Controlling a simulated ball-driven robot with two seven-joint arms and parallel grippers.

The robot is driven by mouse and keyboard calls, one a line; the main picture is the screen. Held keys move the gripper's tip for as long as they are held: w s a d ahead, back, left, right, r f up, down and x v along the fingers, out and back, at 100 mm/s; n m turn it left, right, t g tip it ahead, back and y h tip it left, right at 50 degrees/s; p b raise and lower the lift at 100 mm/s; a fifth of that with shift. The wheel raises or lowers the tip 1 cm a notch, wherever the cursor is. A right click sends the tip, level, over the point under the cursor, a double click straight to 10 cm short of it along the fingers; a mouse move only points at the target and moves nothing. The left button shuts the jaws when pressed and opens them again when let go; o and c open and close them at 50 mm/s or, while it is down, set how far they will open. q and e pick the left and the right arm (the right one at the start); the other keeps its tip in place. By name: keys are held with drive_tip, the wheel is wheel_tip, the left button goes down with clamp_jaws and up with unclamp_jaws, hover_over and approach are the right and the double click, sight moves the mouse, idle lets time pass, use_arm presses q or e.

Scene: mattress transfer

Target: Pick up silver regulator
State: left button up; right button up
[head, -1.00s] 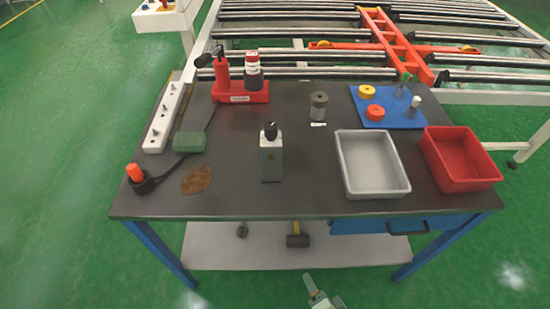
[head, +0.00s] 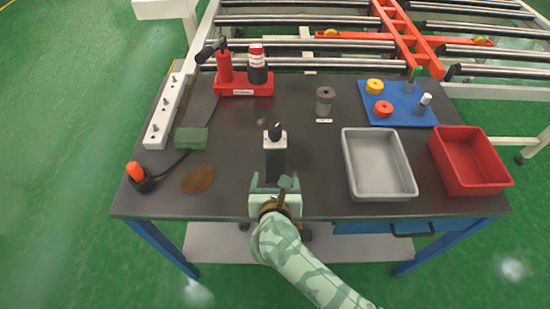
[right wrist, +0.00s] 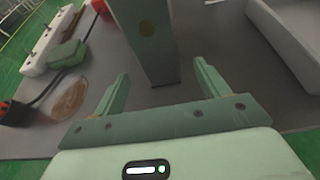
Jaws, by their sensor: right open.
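The silver regulator (head: 275,160) stands upright near the middle of the dark tabletop, a tall box with a black knob on top. In the right wrist view its body (right wrist: 146,35) rises in line with the gap between the fingers, and its top is cut off. My right gripper (head: 276,184) is open and empty at the table's front edge, close in front of the regulator. In the right wrist view its two fingers (right wrist: 161,70) point toward the regulator's lower part, one on each side. I cannot tell how far they reach around it. My left gripper is not in view.
A grey tray (head: 409,191) and a red bin (head: 499,187) stand to the right. A brown patch (head: 198,179), green block (head: 191,138) and white strip (head: 160,120) lie left. Bare tabletop surrounds the regulator.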

sight(275, 171)
drive_tip(key=shift+x, duration=1.1)
drive_tip(key=b+x, duration=0.1)
drive_tip(key=x, duration=0.4)
drive_tip(key=shift+b, duration=0.4)
drive_tip(key=shift+r, duration=0.1)
drive_tip(key=shift+c, duration=0.9)
clamp_jaws()
drive_tip(key=shift+a, duration=0.1)
